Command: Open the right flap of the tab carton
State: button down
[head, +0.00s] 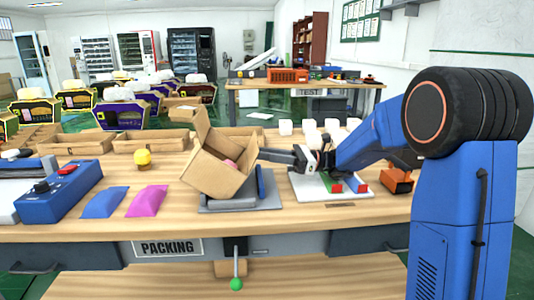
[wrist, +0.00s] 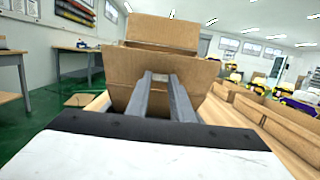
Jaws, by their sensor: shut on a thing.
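The brown tab carton (head: 215,172) sits tilted on a grey stand (head: 265,190) on the packing table, with its open top showing something pink (head: 231,164) inside. One flap stands up at its back left. My gripper (head: 264,155) reaches in from the right, its fingertips at the carton's upper right edge. In the wrist view the two fingers of my gripper (wrist: 160,78) lie close together against the carton (wrist: 125,68), with a raised panel (wrist: 160,33) behind. The fingers are shut on the carton's right side; whether on flap or wall is unclear.
A blue control box (head: 62,190), a blue packet (head: 105,202) and a pink packet (head: 147,200) lie to the left. A yellow-topped item (head: 142,158) stands behind them. A white board (head: 308,187) with red and green blocks is under my arm.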

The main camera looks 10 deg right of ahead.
dwell(0.4)
jog(key=c, duration=1.5)
grip_release()
notch_tip(320, 180, up, 10)
jog(key=shift+f, duration=0.1)
